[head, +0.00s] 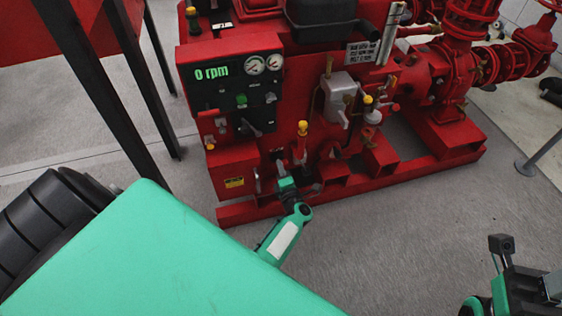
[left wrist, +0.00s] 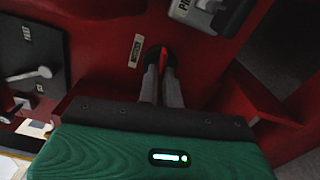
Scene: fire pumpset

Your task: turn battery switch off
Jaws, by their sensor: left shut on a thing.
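The battery switch (left wrist: 153,54) shows in the left wrist view as a dark round base with a red handle on the red pumpset wall. My left gripper (left wrist: 163,70) is shut on its red handle, with the two grey fingers close on either side. In the head view my left gripper (head: 281,172) reaches the lower front of the pumpset (head: 234,165), and hides the switch there. A small label (left wrist: 135,50) is left of the switch. Part of my right gripper (head: 520,283) shows at the lower right, away from the pumpset; its fingertips are not clear.
The control panel (head: 235,90) reads 0 rpm. A yellow-topped lever (head: 302,140) stands close to my left gripper. A silver lever (left wrist: 42,73) shows at the left in the wrist view. Dark posts (head: 148,90) stand at the left. The floor (head: 400,240) in front is clear.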

